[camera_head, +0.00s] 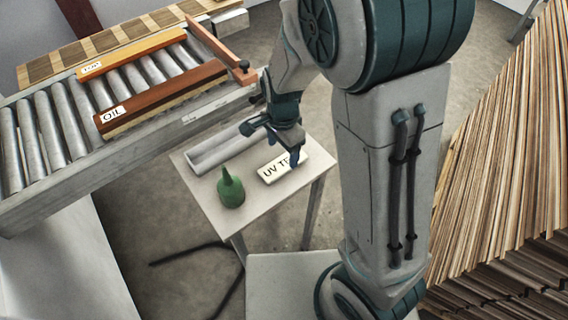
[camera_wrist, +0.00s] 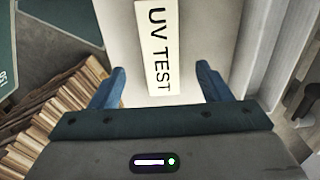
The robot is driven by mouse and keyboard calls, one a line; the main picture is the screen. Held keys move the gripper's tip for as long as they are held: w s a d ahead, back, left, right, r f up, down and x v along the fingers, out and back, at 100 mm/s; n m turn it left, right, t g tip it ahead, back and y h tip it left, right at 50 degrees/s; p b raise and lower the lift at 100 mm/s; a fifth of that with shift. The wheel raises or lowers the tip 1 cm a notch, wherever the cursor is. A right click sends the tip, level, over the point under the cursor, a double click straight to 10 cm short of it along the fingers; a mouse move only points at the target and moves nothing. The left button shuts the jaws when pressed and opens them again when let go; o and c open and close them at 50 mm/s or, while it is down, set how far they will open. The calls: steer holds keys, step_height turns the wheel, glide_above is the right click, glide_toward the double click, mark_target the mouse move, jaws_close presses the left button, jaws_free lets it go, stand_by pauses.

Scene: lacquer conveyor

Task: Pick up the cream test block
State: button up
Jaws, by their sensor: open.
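The cream test block (camera_head: 281,167) lies flat on a small pale side table (camera_head: 276,207). It bears black "UV TEST" lettering, partly hidden by my gripper in the head view. In the wrist view the block (camera_wrist: 158,45) runs lengthwise between the two blue fingers, with a gap on each side. My gripper (camera_head: 271,146) is above the block, open and empty; in the wrist view its fingertips (camera_wrist: 161,80) straddle the line of the block. I cannot tell how high the fingers are above the table.
A green bottle (camera_head: 231,188) with a pointed nozzle stands left of the block. A grey channel tray (camera_head: 222,149) lies behind it. A roller conveyor (camera_head: 75,140) carries a brown "OIL" plank (camera_head: 160,97) and an orange plank (camera_head: 130,54). Stacked boards (camera_head: 510,150) fill the right.

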mark_target(284, 162)
steer(key=shift+w+d+f, duration=0.15)
steer(key=shift+f, duration=1.2)
steer(key=shift+w+d+f, duration=0.1)
steer(key=shift+f, duration=1.25)
steer(key=c, duration=1.1)
steer(key=shift+r, duration=0.1)
